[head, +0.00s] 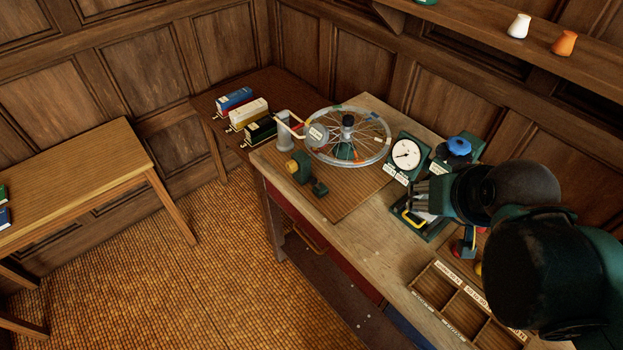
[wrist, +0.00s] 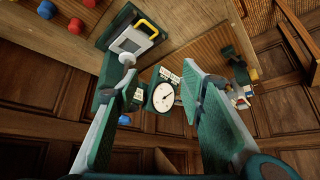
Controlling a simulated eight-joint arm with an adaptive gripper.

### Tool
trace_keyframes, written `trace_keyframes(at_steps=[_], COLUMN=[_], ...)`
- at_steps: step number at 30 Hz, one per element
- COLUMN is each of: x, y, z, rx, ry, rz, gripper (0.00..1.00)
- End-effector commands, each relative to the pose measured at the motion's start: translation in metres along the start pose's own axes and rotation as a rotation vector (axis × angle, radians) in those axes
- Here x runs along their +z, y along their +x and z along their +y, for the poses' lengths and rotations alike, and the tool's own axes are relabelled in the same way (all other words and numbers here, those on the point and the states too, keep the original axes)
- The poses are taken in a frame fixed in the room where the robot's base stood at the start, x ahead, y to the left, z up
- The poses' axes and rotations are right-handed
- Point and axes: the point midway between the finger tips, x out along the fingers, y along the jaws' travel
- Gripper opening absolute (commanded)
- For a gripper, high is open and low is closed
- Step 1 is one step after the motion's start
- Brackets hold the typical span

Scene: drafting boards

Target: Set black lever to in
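I cannot pick out the black lever with certainty. A dark upright piece with a yellow knob (head: 292,167) and a dark block (head: 319,188) stands on the brown board in front of the spoked wheel (head: 345,140). A dark green piece with a yellow part also shows at the right in the wrist view (wrist: 236,65). My gripper (head: 424,190) is over the right part of the bench, above a green box with a yellow handle (head: 411,218). In the wrist view my gripper (wrist: 160,76) is open, with nothing seen between its fingers; a white dial (wrist: 163,97) shows beyond the gap.
The dial (head: 407,154) stands close behind my gripper, near a blue knob (head: 459,146). A divided wooden tray (head: 433,284) lies at the front right. Several small boxes (head: 248,111) sit on the far side table. A bare bench strip (head: 352,238) runs along the front.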

Motion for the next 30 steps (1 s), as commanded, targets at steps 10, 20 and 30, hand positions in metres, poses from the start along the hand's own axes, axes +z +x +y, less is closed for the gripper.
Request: trace_keyframes(at_steps=[10,20,30], x=[-0.005,-0.029,-0.055], y=[0.001,0.010,0.028], z=[-0.003,-0.021,-0.048], rx=[-0.005,-0.023,-0.034], ry=[0.017,0.113,0.247], rz=[-0.009,-0.062,-0.138], gripper=[0.23,0.23,0.23])
